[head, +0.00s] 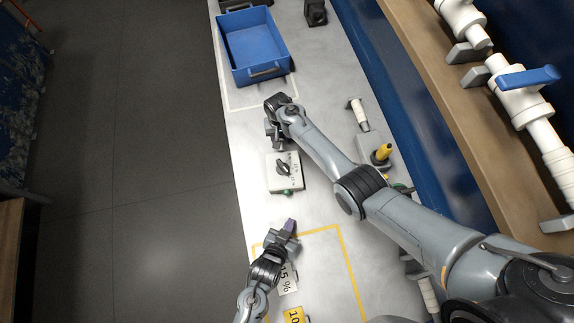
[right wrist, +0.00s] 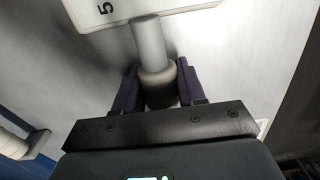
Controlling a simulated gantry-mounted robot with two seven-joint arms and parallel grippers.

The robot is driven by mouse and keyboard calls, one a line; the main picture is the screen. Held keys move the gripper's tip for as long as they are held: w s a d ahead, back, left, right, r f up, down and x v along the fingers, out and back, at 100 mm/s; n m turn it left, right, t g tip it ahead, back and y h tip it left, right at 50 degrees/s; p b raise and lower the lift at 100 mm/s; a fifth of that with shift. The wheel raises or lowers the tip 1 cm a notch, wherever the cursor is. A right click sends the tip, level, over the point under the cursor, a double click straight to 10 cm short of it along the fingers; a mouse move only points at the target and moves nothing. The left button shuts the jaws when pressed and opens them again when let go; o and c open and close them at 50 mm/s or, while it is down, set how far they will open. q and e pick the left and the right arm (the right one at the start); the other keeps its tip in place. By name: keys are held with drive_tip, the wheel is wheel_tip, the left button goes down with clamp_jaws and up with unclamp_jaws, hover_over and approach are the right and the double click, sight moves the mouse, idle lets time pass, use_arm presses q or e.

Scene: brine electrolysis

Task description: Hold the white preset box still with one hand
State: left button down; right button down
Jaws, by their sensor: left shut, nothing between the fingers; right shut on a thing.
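The white preset box (head: 285,183) sits on the grey bench in the middle of the head view, with a dark knob on top and a green part at its near side. My right gripper (head: 278,146) is at the box's far side. In the right wrist view it is shut around a grey cylindrical handle (right wrist: 150,45), which reaches up to a white edge marked 5 (right wrist: 105,10), apparently the box. My left gripper (head: 290,226) is shut and empty, nearer than the box and apart from it. The right gripper's fingertips are partly hidden in the head view.
A blue tray (head: 230,50) stands at the far end. A grey unit with a yellow knob (head: 382,153) is right of my right arm. White pipes run along the right shelf.

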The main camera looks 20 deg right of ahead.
idle(0.3)
drive_tip(key=c, duration=0.6)
unclamp_jaws()
drive_tip(key=shift+o, duration=0.2)
wheel_tip(320, 180, up, 12)
use_arm(q)
drive_tip(key=shift+r, duration=0.1)
